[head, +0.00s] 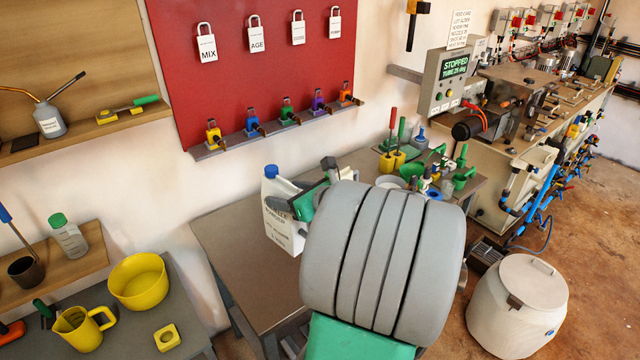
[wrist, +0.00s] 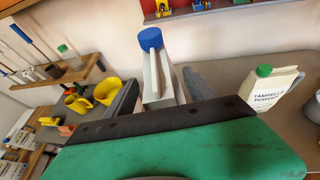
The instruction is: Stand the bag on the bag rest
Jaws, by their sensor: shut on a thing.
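A white container with a blue cap (head: 283,228), printed with dark lettering, is at my gripper (head: 303,196) over the back-left part of the metal table. It also shows in the wrist view (wrist: 156,82), directly ahead of my green palm, with a grey finger along its right side. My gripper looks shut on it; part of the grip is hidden. It leans slightly in the head view, and I cannot tell whether its base touches the table. A white bag-like pack with a green cap (wrist: 262,100) stands farther right in the wrist view. I cannot make out a bag rest.
The metal table (head: 235,255) is bare at its left. Yellow cups and green-handled tools (head: 400,160) crowd its right end. A yellow bowl (head: 139,280) and yellow jug (head: 80,326) stand on the left bench. A pale lidded drum (head: 515,310) stands on the floor right.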

